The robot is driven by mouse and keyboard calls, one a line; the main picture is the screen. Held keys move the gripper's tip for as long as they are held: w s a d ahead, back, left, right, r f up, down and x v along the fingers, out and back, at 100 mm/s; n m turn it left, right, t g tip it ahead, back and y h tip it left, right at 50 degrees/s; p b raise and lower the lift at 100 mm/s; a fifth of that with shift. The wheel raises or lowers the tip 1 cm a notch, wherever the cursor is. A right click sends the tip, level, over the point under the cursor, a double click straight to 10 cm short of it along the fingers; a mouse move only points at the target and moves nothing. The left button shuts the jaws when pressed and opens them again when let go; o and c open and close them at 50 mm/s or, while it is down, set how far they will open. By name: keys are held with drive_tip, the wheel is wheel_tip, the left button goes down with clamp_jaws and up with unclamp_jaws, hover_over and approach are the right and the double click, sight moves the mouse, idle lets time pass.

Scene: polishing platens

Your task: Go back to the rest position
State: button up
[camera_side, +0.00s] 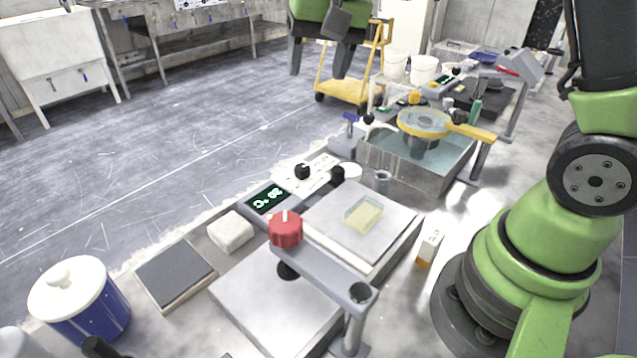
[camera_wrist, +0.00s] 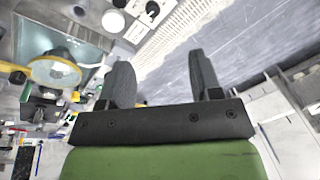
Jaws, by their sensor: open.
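My gripper (camera_side: 318,72) hangs high at the top of the side view, pointing down, with its dark fingers apart and nothing between them. It is well above the bench and beyond the platens. In the wrist view my gripper (camera_wrist: 160,62) also shows spread, empty fingers with floor and bench edge behind them. A grey platen (camera_side: 318,212) carries a small clear piece with a yellowish block (camera_side: 364,215). A second platen (camera_side: 262,308) in front is bare, partly under a grey arm with a red knob (camera_side: 285,229).
A metal water basin (camera_side: 400,165) has a yellow-rimmed round glass (camera_side: 424,122) above it. A blue jar with white lid (camera_side: 80,300), a dark plate (camera_side: 175,274), a white block (camera_side: 231,232) and a small box (camera_side: 430,247) stand around the platens. A yellow cart (camera_side: 345,90) is behind.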

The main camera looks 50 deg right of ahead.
drive_tip(key=s+a+r+n+t, duration=0.1)
drive_tip(key=s+r+t, duration=0.1)
drive_tip(key=s, duration=0.7)
drive_tip(key=s+a+r+n+t+y, duration=0.1)
drive_tip(key=s+a+r+n+t, duration=0.1)
drive_tip(key=s, duration=0.8)
drive_tip(key=shift+s+r+t, duration=0.3)
drive_tip(key=shift+r, duration=0.25)
drive_tip(key=shift+a, duration=0.1)
idle(5.5)
